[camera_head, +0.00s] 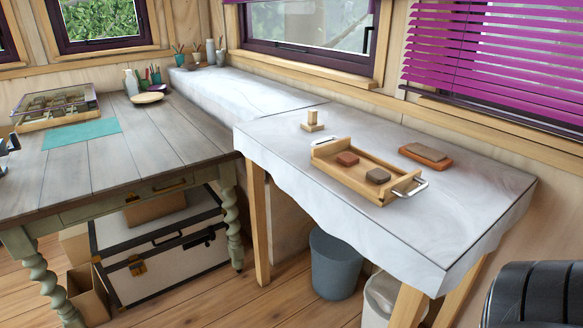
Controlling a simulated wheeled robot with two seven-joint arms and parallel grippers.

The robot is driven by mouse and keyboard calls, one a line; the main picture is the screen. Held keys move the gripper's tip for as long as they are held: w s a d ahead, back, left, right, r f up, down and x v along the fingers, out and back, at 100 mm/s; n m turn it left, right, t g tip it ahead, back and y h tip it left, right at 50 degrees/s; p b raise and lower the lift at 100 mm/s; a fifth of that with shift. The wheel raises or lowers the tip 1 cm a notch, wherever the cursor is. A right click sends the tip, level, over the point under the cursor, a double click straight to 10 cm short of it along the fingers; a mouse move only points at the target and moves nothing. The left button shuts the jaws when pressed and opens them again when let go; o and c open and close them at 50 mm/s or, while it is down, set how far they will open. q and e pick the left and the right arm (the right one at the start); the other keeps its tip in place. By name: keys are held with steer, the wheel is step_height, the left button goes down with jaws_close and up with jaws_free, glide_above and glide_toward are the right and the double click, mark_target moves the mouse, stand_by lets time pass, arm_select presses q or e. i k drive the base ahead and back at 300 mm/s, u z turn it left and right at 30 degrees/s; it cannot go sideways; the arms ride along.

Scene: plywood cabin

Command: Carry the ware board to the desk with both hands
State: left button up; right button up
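The ware board (345,179) is a shallow wooden tray with raised sides and a handle at each end. It lies on the marble-look cloth of the right-hand table (285,150). The near-right metal handle (413,190) shows clearly. A reddish block (347,159) and a brown block (378,176) lie in the tray. The desk (135,150) is the grey plank table with turned green legs at the left. I cannot make out either gripper in this view, and nothing is seen touching the board.
A block on a board (426,154) and a small wooden piece (312,122) flank the tray. A bin (335,265) stands below.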

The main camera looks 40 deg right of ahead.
mark_target(75, 177)
steer(key=u, duration=0.15)
steer(key=i, duration=1.65)
steer(key=z, duration=1.5)
